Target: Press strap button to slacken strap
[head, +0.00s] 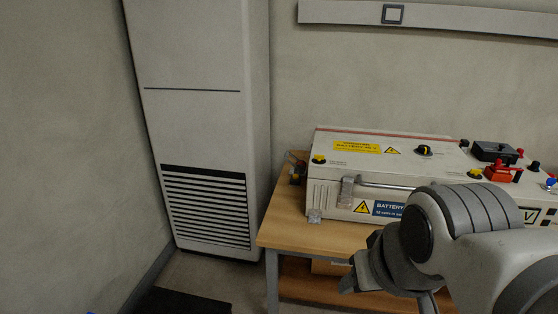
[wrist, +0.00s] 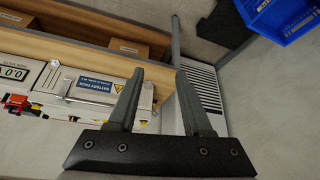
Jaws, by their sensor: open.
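A cream battery case (head: 330,177) with a blue battery label stands on a wooden table. It also shows, turned over, in the wrist view (wrist: 62,107). I cannot make out a strap or say which control is the strap button. A small black and orange item (head: 297,170) sits by the case's left end, too small to identify. My gripper (wrist: 160,72) is open and empty, with its two fingers apart. In the wrist view its left finger overlaps the case's end; I cannot tell the distance. In the head view my arm hides part of the case's front.
The wooden table (head: 284,222) has bare top left of the case, with a shelf below. A tall white vented cabinet (head: 200,120) stands to its left against the wall. A blue bin (wrist: 285,18) is on the floor. A wall rail (head: 450,18) runs above.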

